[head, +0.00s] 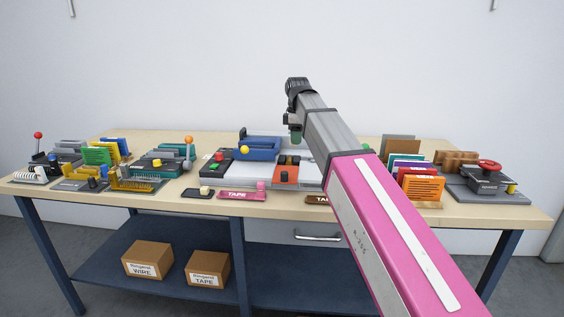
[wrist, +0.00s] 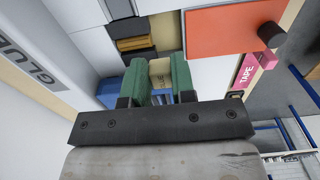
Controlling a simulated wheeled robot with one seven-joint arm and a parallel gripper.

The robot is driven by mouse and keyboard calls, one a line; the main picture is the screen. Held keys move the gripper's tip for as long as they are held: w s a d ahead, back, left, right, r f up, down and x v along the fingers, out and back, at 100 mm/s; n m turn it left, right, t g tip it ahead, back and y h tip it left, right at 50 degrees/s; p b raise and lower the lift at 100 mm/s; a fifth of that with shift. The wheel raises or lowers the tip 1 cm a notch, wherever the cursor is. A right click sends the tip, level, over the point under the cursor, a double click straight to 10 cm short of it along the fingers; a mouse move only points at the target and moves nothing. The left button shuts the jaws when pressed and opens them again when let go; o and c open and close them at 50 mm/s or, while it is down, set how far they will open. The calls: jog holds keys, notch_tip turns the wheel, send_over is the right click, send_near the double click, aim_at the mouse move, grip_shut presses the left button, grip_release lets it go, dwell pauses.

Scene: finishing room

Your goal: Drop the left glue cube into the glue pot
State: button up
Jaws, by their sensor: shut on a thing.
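My gripper (wrist: 160,82) has green fingers closed on a cream cube (wrist: 160,72), which looks like the glue cube. In the head view my gripper (head: 295,135) hangs above the middle of the workbench, near a white unit; the cube cannot be made out there. A dark open recess (wrist: 137,44) with yellowish and brown contents lies just beyond the fingers in the wrist view. A panel lettered GLUE (wrist: 35,70) stands at the left of that view. I cannot tell which part is the glue pot.
An orange plate with a dark knob (wrist: 232,32) and a pink TAPE block (wrist: 250,66) lie right of the fingers. In the head view a blue tray (head: 259,154) stands left of my gripper, and upright coloured folders (head: 423,188) stand right of my arm.

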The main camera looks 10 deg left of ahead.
jog(key=shift+f, duration=0.65)
jog(key=o, duration=1)
jog(key=shift+r, duration=0.1)
notch_tip(320, 180, up, 10)
jog(key=shift+f, duration=0.25)
jog(key=shift+r, duration=0.55)
